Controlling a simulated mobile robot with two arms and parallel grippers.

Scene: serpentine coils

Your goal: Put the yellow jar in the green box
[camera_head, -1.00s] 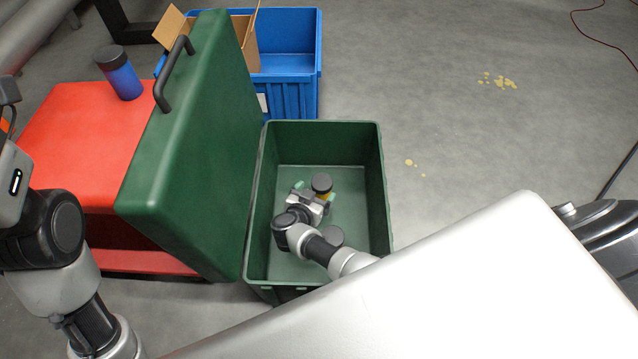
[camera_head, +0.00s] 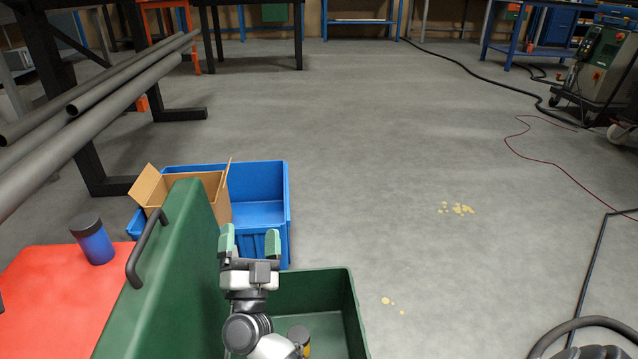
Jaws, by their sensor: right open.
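The green box (camera_head: 347,305) stands open on the floor at the bottom centre, cut by the lower edge of the view. Its green lid (camera_head: 175,275) stands raised on the left side. The yellow jar (camera_head: 304,342) stands inside the box, showing its dark cap and a little yellow side; my right arm partly covers it. My right gripper (camera_head: 250,245) is open and empty, fingers pointing up the picture, above the box's far end and apart from the jar. My left gripper is not in view.
A blue jar (camera_head: 93,240) with a black cap stands on a red surface (camera_head: 55,300) left of the lid. Behind the box is a blue crate (camera_head: 262,182) with a cardboard box (camera_head: 215,190). Grey pipes (camera_head: 95,95) lie at far left. Floor to the right is mostly clear.

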